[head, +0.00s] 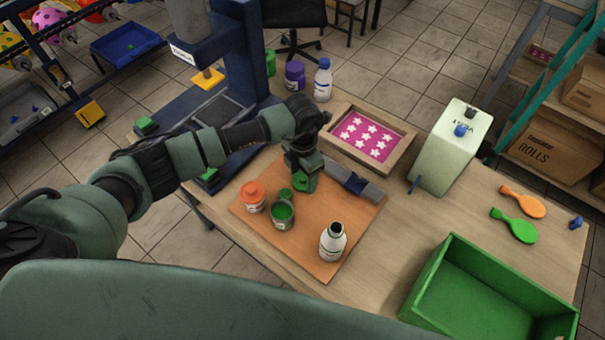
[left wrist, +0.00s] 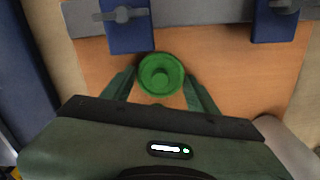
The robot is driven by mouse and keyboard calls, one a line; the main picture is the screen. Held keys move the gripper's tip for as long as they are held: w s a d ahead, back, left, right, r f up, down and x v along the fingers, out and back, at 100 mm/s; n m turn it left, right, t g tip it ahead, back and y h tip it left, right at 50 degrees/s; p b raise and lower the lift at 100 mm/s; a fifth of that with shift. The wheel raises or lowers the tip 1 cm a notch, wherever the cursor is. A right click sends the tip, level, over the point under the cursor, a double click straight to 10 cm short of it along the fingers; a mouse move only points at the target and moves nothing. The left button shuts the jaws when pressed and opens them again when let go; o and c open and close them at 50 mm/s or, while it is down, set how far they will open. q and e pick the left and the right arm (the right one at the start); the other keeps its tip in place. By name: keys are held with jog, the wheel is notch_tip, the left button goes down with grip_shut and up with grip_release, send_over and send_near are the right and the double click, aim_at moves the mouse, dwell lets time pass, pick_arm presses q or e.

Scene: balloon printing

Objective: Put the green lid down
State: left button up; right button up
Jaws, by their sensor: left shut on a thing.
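In the head view the lid (head: 304,182) shows at the tips of my left gripper (head: 302,176), over the orange-brown board (head: 305,262). My left gripper is shut on the lid. I cannot tell whether the lid touches the board. An open green jar (head: 283,214) stands just in front and to the left of it. My right gripper is out of view.
A framed pink screen (head: 399,170) and a green crate (head: 438,265) are farther right.

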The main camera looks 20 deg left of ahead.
aim_at(302, 178)
pick_arm(q)
jog(key=shift+f, duration=0.2)
jog(key=o, duration=1.3)
jog(key=shift+r, duration=0.6)
notch_tip(302, 178, up, 11)
jog(key=shift+r+b, duration=0.1)
jog(key=shift+b, duration=0.95)
jog(key=shift+a, duration=0.1)
